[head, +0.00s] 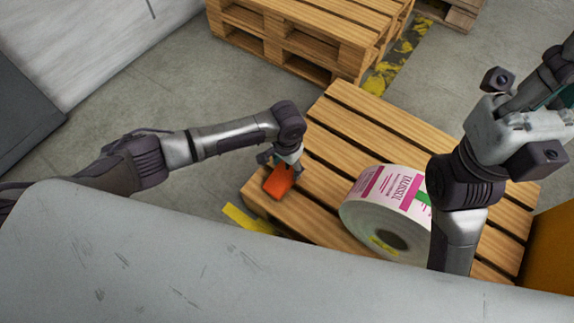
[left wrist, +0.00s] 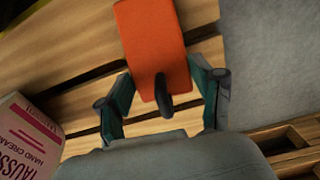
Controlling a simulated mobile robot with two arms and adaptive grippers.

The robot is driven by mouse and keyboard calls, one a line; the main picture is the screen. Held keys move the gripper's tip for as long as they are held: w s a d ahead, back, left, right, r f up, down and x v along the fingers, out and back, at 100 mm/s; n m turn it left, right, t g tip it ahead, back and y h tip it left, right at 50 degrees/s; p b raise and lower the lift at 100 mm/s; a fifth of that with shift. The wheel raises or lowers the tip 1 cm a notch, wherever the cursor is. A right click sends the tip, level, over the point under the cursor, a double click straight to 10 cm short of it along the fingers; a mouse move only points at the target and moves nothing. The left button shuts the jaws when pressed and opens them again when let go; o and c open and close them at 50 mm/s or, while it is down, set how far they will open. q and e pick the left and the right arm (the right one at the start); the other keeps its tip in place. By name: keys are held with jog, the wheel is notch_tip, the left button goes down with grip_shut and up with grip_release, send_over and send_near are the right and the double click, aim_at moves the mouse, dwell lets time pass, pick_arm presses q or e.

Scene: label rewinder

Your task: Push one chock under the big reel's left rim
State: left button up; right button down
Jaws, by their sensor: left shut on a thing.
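An orange chock (head: 279,180) is held by my left gripper (head: 283,164) over the left end of a wooden pallet (head: 340,118). In the left wrist view the chock (left wrist: 155,45) sits between the two fingers, with a dark curved piece on its near end. I cannot tell whether it touches the boards. The big reel (head: 375,210), white with pink and green printed labels, lies on its side on the pallet, to the right of the chock and apart from it. My right arm hides part of its right side. My right gripper (head: 530,120) is at the upper right, its fingers unclear.
A stack of pallets (head: 300,40) stands behind, beside worn yellow floor marking (head: 385,75). A yellow strip (head: 240,217) lies by the pallet's left end. An orange-yellow panel (head: 553,250) is at the right edge. Floor to the left is clear.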

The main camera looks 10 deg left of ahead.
pick_arm(q)
jog(key=shift+f, duration=0.2)
jog(key=o, duration=1.4)
